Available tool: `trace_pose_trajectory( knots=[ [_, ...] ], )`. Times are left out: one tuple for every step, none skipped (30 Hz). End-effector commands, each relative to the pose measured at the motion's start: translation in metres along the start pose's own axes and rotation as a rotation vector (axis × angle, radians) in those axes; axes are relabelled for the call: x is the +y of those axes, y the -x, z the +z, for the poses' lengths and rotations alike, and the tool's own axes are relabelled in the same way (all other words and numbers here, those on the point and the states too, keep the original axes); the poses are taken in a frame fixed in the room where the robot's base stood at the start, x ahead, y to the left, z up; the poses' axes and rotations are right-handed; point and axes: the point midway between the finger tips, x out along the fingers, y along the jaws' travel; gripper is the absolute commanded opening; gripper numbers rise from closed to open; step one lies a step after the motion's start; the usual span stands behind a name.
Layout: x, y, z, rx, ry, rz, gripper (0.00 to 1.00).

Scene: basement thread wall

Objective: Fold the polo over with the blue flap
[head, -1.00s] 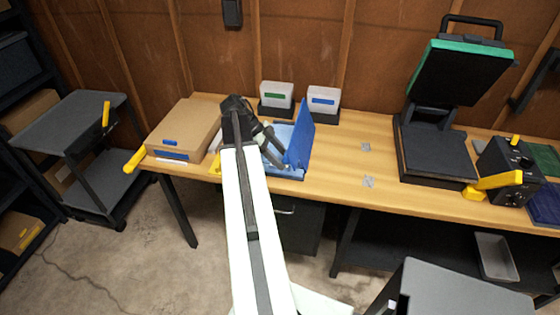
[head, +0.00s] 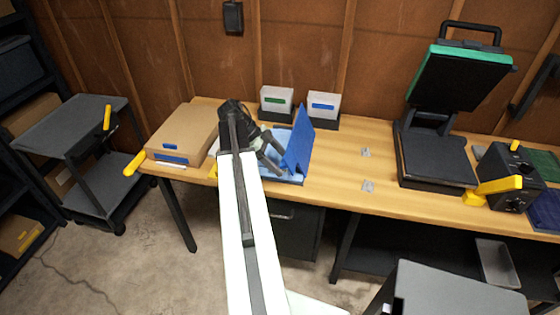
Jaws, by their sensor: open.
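The blue flap (head: 299,150) stands raised and tilted at the right side of a blue folding board on the wooden table. A light blue cloth, which looks like the polo (head: 281,135), lies on the board to the left of the flap, partly hidden by my arm. My gripper (head: 275,160) is open and sits over the board, just left of the raised flap. I cannot tell whether its fingers touch the flap or the polo.
A cardboard box (head: 183,132) stands left of the board. Two bins, one with a green label (head: 277,100) and one with a blue label (head: 323,104), stand behind it. A heat press (head: 436,155) stands to the right. The table between board and press (head: 350,145) is mostly clear.

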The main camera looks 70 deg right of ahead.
Motion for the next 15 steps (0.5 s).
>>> trace_pose_trajectory(
  knots=[
    [0.0, 0.004, -0.001, 0.0, 0.0, 0.0, 0.76],
    [0.0, 0.006, -0.001, 0.0, 0.001, 0.0, 0.76],
    [0.0, 0.011, -0.002, 0.0, 0.001, 0.0, 0.76],
    [-0.001, 0.015, -0.003, 0.0, 0.001, 0.0, 0.76],
    [-0.001, 0.021, -0.004, 0.0, 0.001, 0.0, 0.76],
    [-0.001, 0.028, -0.004, 0.0, 0.0, 0.0, 0.76],
    [-0.001, 0.035, -0.005, 0.001, 0.0, 0.0, 0.76],
    [-0.001, 0.041, -0.005, 0.001, 0.001, -0.001, 0.76],
    [-0.001, 0.05, -0.006, 0.001, 0.001, -0.001, 0.76],
    [-0.001, 0.057, -0.006, 0.001, 0.001, -0.001, 0.76],
    [-0.001, 0.063, -0.006, 0.001, 0.001, -0.001, 0.76],
    [-0.001, 0.07, -0.005, 0.002, 0.001, -0.001, 0.76],
    [-0.001, 0.075, -0.005, 0.002, 0.0, -0.001, 0.76],
    [-0.001, 0.078, -0.004, 0.002, 0.0, 0.0, 0.76],
    [-0.001, 0.081, -0.004, 0.002, 0.0, 0.0, 0.76]
  ],
)
